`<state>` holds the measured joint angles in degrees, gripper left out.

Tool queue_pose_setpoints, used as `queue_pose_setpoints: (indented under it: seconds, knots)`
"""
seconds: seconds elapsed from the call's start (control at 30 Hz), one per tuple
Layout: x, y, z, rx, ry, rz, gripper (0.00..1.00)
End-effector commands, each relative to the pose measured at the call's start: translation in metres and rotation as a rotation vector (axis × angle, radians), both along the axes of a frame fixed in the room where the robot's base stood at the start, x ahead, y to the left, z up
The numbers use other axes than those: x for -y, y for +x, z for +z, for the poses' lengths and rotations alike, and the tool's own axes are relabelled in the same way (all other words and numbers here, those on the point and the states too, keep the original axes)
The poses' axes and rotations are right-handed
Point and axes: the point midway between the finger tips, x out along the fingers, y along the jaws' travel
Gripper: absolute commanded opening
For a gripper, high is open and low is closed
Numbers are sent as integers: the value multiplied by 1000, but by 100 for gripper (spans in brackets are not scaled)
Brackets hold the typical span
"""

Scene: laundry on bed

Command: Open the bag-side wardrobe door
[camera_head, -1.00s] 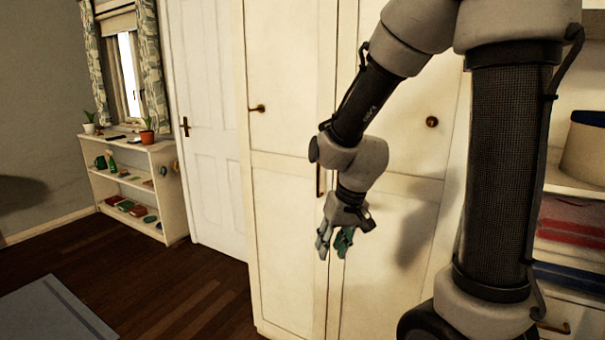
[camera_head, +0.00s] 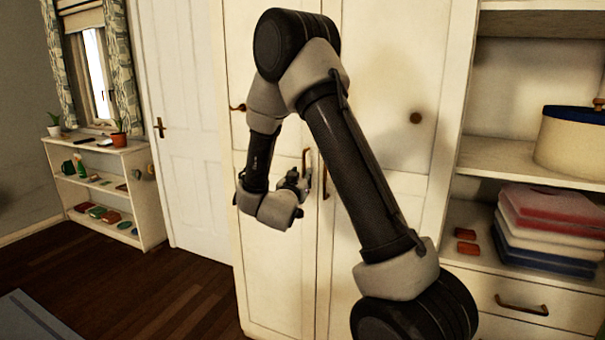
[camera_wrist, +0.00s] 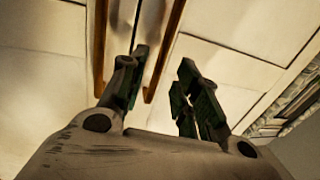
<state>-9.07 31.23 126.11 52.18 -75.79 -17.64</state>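The white wardrobe has a left door (camera_head: 275,290) and a right door (camera_head: 385,75), meeting at a centre seam. A brass bar handle sits on each side of the seam: the left handle (camera_head: 305,163) and the right handle (camera_head: 324,182). No bag shows, so I cannot tell which door is the bag-side one. Both doors look closed. My gripper (camera_head: 293,182) is at the handles' height, close to the left handle. Contact is unclear.
Open shelves at right hold folded cloths (camera_head: 550,215) and a round box (camera_head: 572,140), above a drawer (camera_head: 515,305). A white room door (camera_head: 185,130) and a low shelf (camera_head: 110,190) stand at left. The dark wood floor (camera_head: 185,290) is clear at lower left.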

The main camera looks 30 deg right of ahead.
Motion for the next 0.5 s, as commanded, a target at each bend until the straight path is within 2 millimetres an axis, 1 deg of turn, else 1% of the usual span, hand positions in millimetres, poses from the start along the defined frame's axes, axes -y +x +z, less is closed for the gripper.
queue_pose_setpoints:
  seconds: [0.03, 0.2, 0.33, 0.5]
  knots:
    - [7, 7, 0, 1, 1, -3, 32]
    - [24, 27, -1, -2, 1, -1, 32]
    - [31, 36, 0, 0, 1, 0, 32]
    - [33, 39, -1, -2, 2, 2, 32]
